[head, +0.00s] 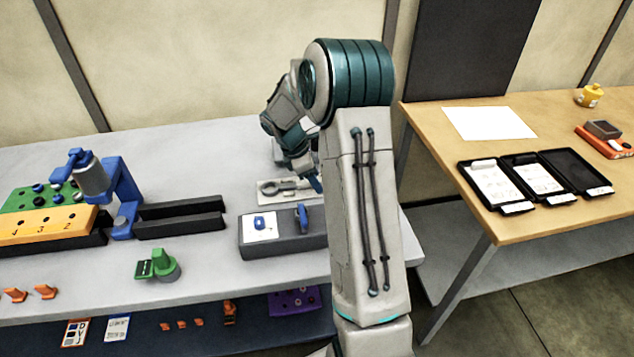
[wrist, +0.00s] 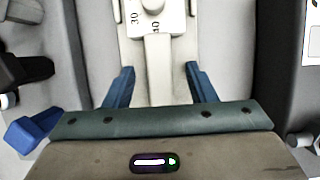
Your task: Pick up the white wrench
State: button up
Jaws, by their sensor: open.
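The white wrench (head: 285,187) lies flat on a pale plate (head: 278,199) on the grey bench in the head view. My arm hides its right end. In the wrist view a pale bar (wrist: 158,68), apparently the wrench's handle, runs down the middle of the plate, below a wider part marked with numbers such as 30 and 40. My gripper (wrist: 157,72) is open, with its two blue fingers on either side of the bar and a gap on each side. In the head view one blue finger (head: 316,183) shows at the wrench's right end.
A dark grey block (head: 284,240) with blue parts stands just in front of the plate. Black rails (head: 180,219) and a blue clamp (head: 122,195) stand to the left. A green knob (head: 164,262) sits near the front edge. A wooden table (head: 440,125) stands at right.

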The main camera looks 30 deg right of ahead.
jog(key=shift+f, duration=0.1)
grip_shut()
